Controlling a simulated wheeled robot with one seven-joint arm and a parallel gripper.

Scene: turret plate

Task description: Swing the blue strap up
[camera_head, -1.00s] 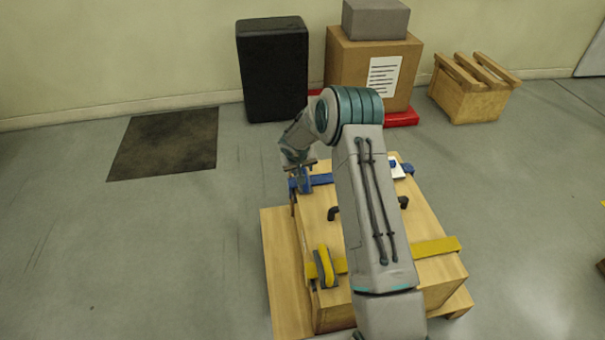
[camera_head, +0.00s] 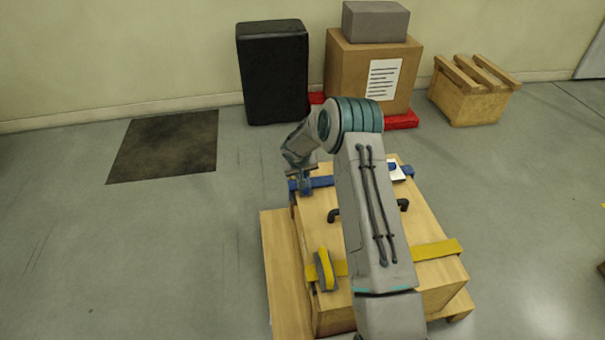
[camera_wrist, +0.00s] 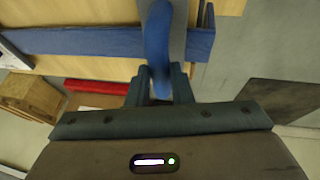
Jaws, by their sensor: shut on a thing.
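The blue strap (camera_head: 321,182) lies across the far end of a wooden crate (camera_head: 420,209). In the wrist view the blue strap (camera_wrist: 85,41) runs across the pale wood. A blue curved handle piece (camera_wrist: 157,45) on a grey backing stands at the strap's end. My gripper (camera_wrist: 160,88) is shut on this blue handle, with one finger on each side of it. In the head view my gripper (camera_head: 305,188) is at the crate's far left corner. My arm hides part of the strap and the crate top.
A yellow strap (camera_head: 437,250) with a yellow lever (camera_head: 327,269) crosses the crate's near end. Dark handles (camera_head: 334,215) stand on the crate top. A black case (camera_head: 273,72) and a cardboard box (camera_head: 372,75) stand behind.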

